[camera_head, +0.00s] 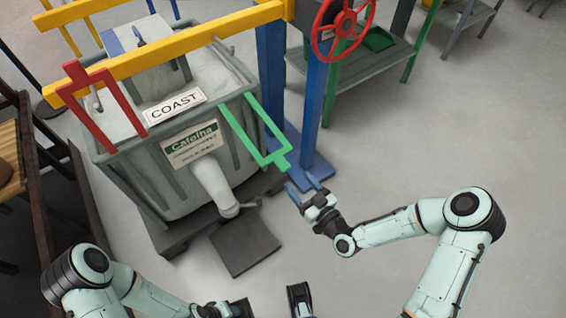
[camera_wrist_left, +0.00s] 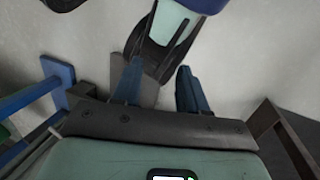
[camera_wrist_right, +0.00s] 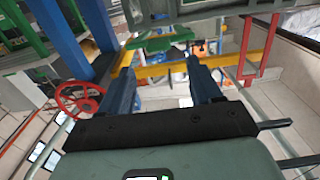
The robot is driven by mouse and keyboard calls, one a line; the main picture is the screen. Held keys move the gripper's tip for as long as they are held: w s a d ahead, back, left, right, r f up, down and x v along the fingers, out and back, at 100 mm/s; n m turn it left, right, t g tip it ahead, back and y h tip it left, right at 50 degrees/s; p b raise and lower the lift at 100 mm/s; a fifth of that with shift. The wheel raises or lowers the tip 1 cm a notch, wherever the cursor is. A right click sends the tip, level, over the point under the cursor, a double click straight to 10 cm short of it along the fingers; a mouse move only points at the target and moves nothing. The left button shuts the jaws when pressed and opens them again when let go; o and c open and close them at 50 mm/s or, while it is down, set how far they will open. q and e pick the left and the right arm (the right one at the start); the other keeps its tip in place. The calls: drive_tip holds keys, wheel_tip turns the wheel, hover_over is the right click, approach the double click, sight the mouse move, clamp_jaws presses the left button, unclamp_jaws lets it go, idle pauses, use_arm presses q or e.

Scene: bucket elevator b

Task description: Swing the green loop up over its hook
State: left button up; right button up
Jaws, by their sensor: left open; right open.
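The green loop (camera_head: 264,128) is an open rectangular frame with a short tab at its lower end. It slants down in front of the grey bucket's right side, below the yellow beam (camera_head: 170,62). My right gripper (camera_head: 304,189) is open just below and right of the tab, apparently apart from it. In the right wrist view a green bar (camera_wrist_right: 163,43), likely the loop, shows beyond the open fingers. I cannot clearly make out the green loop's hook. My left gripper (camera_wrist_left: 158,92) is open and empty in the left wrist view, low over the floor.
A red loop (camera_head: 97,115) stands at the bucket's left, reaching above the beam. The grey bucket (camera_head: 130,172) has a spout over a dark plate (camera_head: 245,244). A blue post (camera_head: 313,100) with a red wheel (camera_head: 340,28) stands right.

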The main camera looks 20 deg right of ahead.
sight(284, 166)
use_arm(q)
drive_tip(key=shift+w+a+f+b, duration=0.35)
drive_tip(key=shift+w+f+b, duration=0.1)
drive_tip(key=shift+w+f, duration=0.3)
use_arm(e)
drive_tip(key=x, duration=0.9)
drive_tip(key=shift+w+a+f, duration=0.1)
drive_tip(key=shift+w, duration=0.1)
use_arm(q)
drive_tip(key=shift+r, duration=0.1)
use_arm(e)
clamp_jaws()
use_arm(q)
drive_tip(key=shift+r, duration=0.1)
